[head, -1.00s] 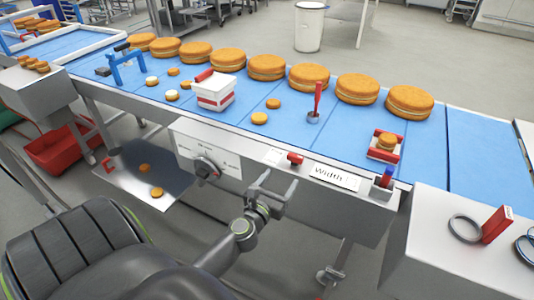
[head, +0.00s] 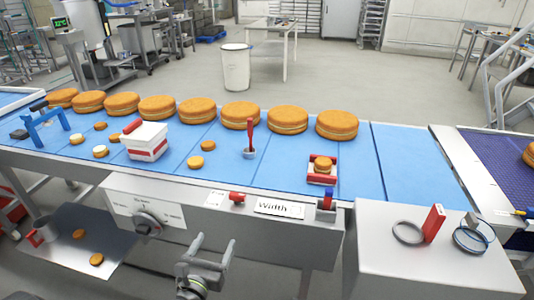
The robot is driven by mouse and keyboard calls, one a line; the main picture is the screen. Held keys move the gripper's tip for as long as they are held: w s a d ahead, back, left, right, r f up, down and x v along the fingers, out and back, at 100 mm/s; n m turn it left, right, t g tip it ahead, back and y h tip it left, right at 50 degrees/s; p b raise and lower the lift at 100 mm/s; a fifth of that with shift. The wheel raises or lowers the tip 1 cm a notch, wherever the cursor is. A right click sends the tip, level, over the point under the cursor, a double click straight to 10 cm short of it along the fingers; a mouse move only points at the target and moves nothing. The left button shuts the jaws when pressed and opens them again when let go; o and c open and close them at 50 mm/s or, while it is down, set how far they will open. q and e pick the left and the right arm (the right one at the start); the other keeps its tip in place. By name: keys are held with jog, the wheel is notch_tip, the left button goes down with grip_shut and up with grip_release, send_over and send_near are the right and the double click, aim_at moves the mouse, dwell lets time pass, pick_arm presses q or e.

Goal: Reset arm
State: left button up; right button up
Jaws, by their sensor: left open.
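My left gripper (head: 208,254) is open and empty. It is low in the head view, in front of the conveyor's grey front panel and below the "Width" label (head: 279,208). It appears apart from the panel and its controls. My right gripper is not in view. The blue conveyor (head: 400,180) carries a row of large filled rounds, with one (head: 337,124) at the right end of the row.
A dial (head: 148,223) and a red knob (head: 237,197) are on the front panel. A white and red box (head: 146,141), a red-handled tool (head: 250,135) and a small red holder (head: 321,178) stand on the belt. A grey side table (head: 430,260) is at right.

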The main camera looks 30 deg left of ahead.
pick_arm(q)
jog(key=s+d+f+m+g+h, duration=0.1)
jog(key=s+f+m+g, duration=0.2)
jog(key=f+m, duration=0.6)
jog(key=s+f+m+g+h, duration=0.15)
jog(key=s+f+m, duration=0.35)
jog(key=f, duration=0.7)
jog(key=s+d+f+m+g, duration=0.1)
jog(key=s+f+m+g, duration=0.15)
jog(key=f+m, duration=0.7)
jog(key=s+f+m+g, duration=0.4)
jog(key=s+f+m, duration=0.3)
jog(key=s, duration=0.5)
jog(key=s+d+f+m+g, duration=0.1)
jog(key=s+f+m+g, duration=0.4)
jog(key=s, duration=0.8)
notch_tip(320, 180, down, 4)
jog(key=m, duration=0.2)
jog(key=shift+d+f+m, duration=0.2)
jog(key=shift+f+m, duration=0.05)
jog(key=shift+m, duration=0.1)
